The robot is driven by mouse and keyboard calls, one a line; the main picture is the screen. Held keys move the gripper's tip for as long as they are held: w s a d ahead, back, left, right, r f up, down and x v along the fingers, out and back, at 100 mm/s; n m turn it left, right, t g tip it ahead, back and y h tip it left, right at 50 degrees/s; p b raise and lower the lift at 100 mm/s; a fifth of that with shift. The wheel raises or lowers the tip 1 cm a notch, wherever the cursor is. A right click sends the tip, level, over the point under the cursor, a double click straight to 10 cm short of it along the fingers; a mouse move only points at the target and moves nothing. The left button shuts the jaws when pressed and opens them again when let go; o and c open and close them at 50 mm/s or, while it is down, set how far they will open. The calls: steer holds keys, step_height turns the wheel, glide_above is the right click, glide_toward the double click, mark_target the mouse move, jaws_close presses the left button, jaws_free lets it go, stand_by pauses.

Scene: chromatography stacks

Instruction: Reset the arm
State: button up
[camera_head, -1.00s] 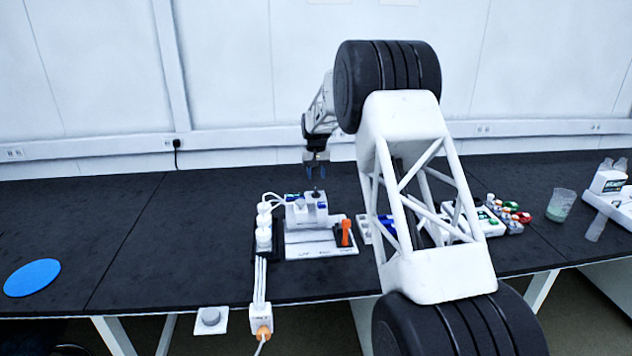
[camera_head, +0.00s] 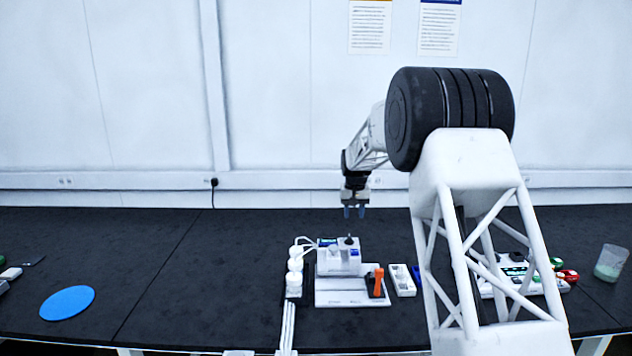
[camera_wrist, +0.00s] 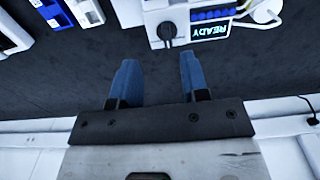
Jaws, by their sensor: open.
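My gripper (camera_head: 354,211) hangs in the air above the black bench (camera_head: 160,270), behind the white device. Its two blue fingers are apart with nothing between them. They also show in the wrist view (camera_wrist: 155,85), pointing toward the bench and the device. My arm reaches in from the lower right of the head view and hides part of the bench.
A blue disc (camera_head: 67,303) lies left, a beaker (camera_head: 610,262) right. The left-centre bench is clear.

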steer(key=s+d+r, duration=0.1)
steer(key=s+r, duration=0.4)
steer(key=s, duration=0.6)
steer(key=s+d+r+t, duration=0.1)
steer(key=s+r, duration=0.5)
steer(key=s, duration=0.5)
steer(key=s+d+r, duration=0.1)
steer(key=s+r, duration=0.4)
steer(key=s, duration=0.7)
steer(key=s+f, duration=0.3)
steer(key=s, duration=1.4)
steer(key=s+d+f+t, duration=0.1)
steer(key=s+f, duration=0.2)
steer(key=s, duration=1.4)
steer(key=shift+s+d+f, duration=0.15)
steer(key=shift+d+f, duration=0.1)
